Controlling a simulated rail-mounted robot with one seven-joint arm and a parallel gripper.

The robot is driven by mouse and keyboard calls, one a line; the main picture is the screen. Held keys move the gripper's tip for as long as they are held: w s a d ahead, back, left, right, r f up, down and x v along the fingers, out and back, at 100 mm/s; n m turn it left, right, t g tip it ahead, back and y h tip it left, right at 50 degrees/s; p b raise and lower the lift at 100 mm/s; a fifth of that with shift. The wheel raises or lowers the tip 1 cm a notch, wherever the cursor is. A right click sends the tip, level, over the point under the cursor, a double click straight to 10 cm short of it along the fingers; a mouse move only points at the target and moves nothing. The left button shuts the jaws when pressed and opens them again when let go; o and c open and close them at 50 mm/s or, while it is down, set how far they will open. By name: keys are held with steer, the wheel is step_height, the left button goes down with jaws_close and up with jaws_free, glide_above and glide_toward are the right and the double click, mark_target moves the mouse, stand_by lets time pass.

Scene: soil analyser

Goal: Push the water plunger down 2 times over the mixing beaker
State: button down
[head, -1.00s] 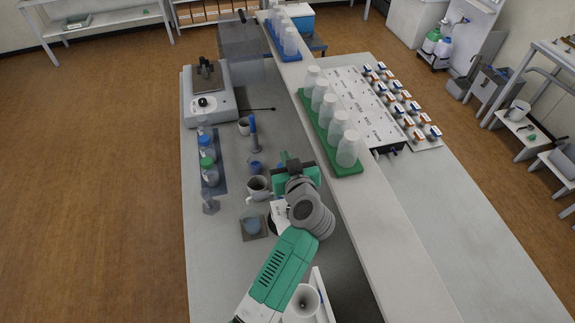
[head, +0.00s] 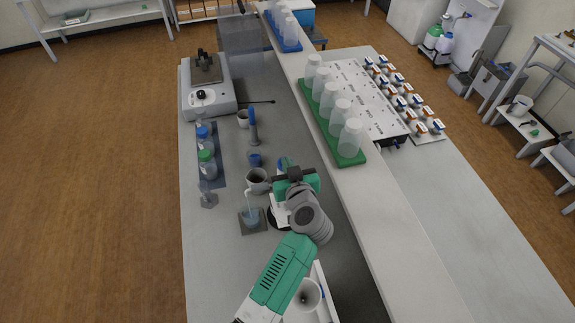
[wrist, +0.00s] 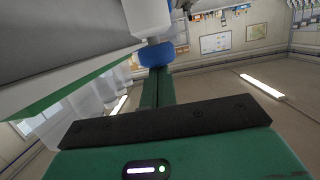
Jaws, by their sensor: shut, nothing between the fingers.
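The water dispenser is mostly hidden behind my arm in the head view; a white label (head: 279,213) and a blue part (head: 283,162) of it show. My gripper (head: 291,171) is shut and empty at the dispenser's top. In the wrist view, its shut fingertips (wrist: 156,74) are at a blue collar (wrist: 155,54) below a white part; whether they touch is unclear. The mixing beaker (head: 250,217) stands upright on a dark square pad (head: 261,228), left of the dispenser. A thin pale stream (head: 249,202) runs down into the beaker.
A grey mug (head: 257,181) stands just behind the beaker. Capped bottles (head: 205,160) stand on the left. A green rack of cups (head: 333,130) sits on the raised shelf to the right. A white funnel-like vessel (head: 305,297) is at the front, near my arm.

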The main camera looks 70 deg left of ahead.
steer(key=shift+f, duration=0.35)
steer(key=s+d+r, duration=0.1)
steer(key=d+r, duration=0.5)
steer(key=d, duration=0.3)
steer(key=shift+d+r+p, duration=0.3)
steer(key=shift+d+r, duration=0.05)
steer(key=shift+r, duration=0.05)
stand_by(0.7)
